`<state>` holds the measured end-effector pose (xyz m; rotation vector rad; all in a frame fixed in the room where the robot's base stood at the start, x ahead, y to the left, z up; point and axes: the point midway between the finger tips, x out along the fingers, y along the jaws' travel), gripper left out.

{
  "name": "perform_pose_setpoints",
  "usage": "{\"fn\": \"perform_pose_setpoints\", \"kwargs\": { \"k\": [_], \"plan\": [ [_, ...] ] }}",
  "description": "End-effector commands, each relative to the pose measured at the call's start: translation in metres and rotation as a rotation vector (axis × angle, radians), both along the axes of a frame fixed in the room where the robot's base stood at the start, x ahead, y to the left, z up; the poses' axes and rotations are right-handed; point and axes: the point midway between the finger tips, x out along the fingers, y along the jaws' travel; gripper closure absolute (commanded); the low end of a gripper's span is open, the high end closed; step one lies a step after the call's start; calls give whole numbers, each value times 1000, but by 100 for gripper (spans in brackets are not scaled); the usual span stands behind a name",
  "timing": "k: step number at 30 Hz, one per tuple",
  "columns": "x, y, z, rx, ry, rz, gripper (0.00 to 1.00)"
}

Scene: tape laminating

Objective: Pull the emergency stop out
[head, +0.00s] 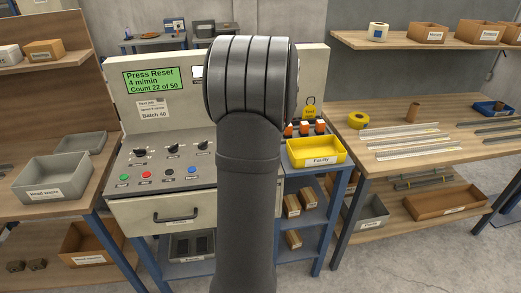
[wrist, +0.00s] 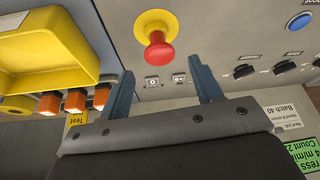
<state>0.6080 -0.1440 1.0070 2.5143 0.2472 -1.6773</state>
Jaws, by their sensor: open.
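The emergency stop (wrist: 158,51) shows in the wrist view as a red mushroom button on a yellow round base (wrist: 150,20), set in the grey control panel (wrist: 225,30). My gripper (wrist: 160,68) is open and empty, with its two blue-grey fingers apart. The button lies beyond the fingertips, roughly in line with the gap between them. I cannot tell how far off it is, and no contact shows. In the head view my arm hides both the button and the gripper.
Black knobs (head: 172,148) and coloured buttons (head: 146,175) are on the panel's left. The green display (head: 150,79) reads "Press Reset". A shelved workbench (head: 420,140) is at the right.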

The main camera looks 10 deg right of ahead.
Motion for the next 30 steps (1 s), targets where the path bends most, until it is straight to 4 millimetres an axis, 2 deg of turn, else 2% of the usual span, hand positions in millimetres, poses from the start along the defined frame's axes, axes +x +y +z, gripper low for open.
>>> {"fn": "perform_pose_setpoints", "kwargs": {
  "k": [1, 6, 12, 15, 21, 30],
  "plan": [
    [-5, -1, 14, -1, -4, -1, 41],
    [-21, -5, 53, -2, -4, -1, 41],
    [-36, -7, 89, -1, -2, 0, 41],
    [-41, -9, 101, -1, -1, 0, 41],
    [-45, -9, 111, 0, 1, 0, 41],
    [-45, -9, 111, 0, 1, 0, 41]
  ]
}}
